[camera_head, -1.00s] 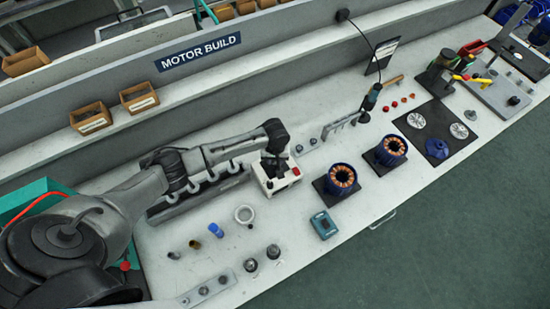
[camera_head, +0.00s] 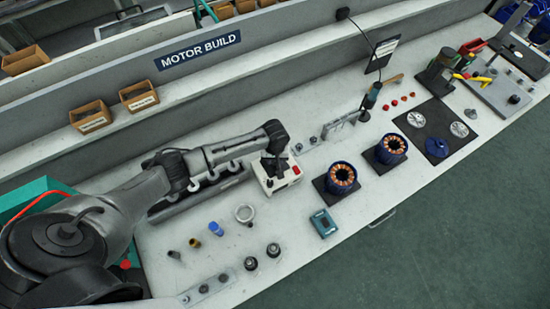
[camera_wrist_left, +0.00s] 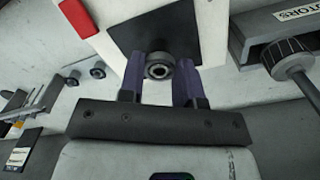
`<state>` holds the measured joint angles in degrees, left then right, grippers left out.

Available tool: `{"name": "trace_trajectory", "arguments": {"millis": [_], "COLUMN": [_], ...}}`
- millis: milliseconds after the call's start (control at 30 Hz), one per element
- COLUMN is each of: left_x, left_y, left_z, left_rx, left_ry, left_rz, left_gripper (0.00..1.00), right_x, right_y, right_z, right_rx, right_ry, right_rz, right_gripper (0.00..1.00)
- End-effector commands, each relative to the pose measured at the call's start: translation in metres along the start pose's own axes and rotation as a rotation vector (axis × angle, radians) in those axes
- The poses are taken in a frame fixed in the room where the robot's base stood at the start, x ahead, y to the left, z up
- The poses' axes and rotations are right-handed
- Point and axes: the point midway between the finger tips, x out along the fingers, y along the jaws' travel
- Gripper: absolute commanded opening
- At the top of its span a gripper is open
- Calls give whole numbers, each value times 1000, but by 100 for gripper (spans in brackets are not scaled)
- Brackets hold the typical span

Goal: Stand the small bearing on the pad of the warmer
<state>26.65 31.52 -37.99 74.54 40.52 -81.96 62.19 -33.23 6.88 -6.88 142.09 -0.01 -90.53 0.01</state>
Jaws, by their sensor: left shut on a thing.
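The warmer (camera_head: 283,184) is a white box with a red button, on the bench at mid-picture in the head view. In the left wrist view the white warmer (camera_wrist_left: 215,32) has a dark square pad (camera_wrist_left: 140,28). My left gripper (camera_head: 275,167) points down over the warmer. In the left wrist view the left gripper (camera_wrist_left: 160,75) is shut on the small bearing (camera_wrist_left: 158,70), a grey metal ring held between the purple fingers. The bearing is in front of the pad; I cannot tell whether it touches it. In the head view the gripper hides it. My right gripper is not in view.
A rack (camera_head: 200,196) stands left of the warmer. A light ring (camera_head: 245,213) and a blue cylinder (camera_head: 215,228) lie in front. A teal device (camera_head: 323,223) and a copper-wound stator (camera_head: 342,178) are to the right.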

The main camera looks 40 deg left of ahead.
Motion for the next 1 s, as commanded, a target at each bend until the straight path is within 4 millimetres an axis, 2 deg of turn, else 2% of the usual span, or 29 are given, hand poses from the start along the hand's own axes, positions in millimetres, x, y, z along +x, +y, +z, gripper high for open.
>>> {"name": "trace_trajectory", "arguments": {"millis": [833,867,1000], "left_x": [6,6,6], "left_y": [0,0,0], "left_z": [0,0,0], "left_rx": [1,1,0], "left_ry": [0,0,0], "left_rz": [-1,-1,-1], "left_gripper": [18,34,48], "right_x": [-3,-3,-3], "right_y": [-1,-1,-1], "right_z": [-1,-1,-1], "right_rx": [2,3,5], "right_ry": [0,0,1], "right_rz": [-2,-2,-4], "right_gripper": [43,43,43]}}
